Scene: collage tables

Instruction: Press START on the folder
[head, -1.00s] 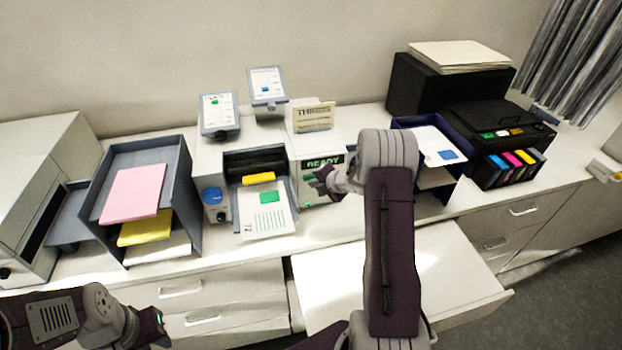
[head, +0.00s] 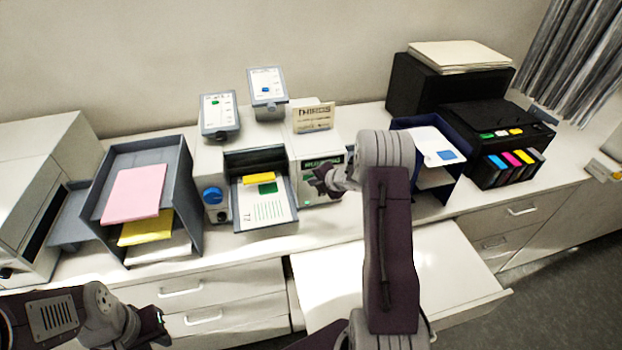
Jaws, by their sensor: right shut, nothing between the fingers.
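The folder machine (head: 212,160) is a white unit on the counter with a dark feed tray (head: 272,221). A printed sheet (head: 264,207) with a green block and a yellow piece (head: 259,179) lie in the tray. A green display panel (head: 322,168) is on its right front; its text is too blurred to read. A blue round knob (head: 212,195) is on the left front. My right gripper (head: 318,182) is shut and empty, in front of the panel and covering part of it. I cannot tell whether it touches. My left gripper (head: 160,325) is low at the left, only partly seen.
A grey tray stack (head: 180,160) with pink and yellow paper stands left of the machine. A dark blue tray (head: 460,170) and a black printer (head: 490,125) stand to the right. An open drawer (head: 440,265) sticks out below.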

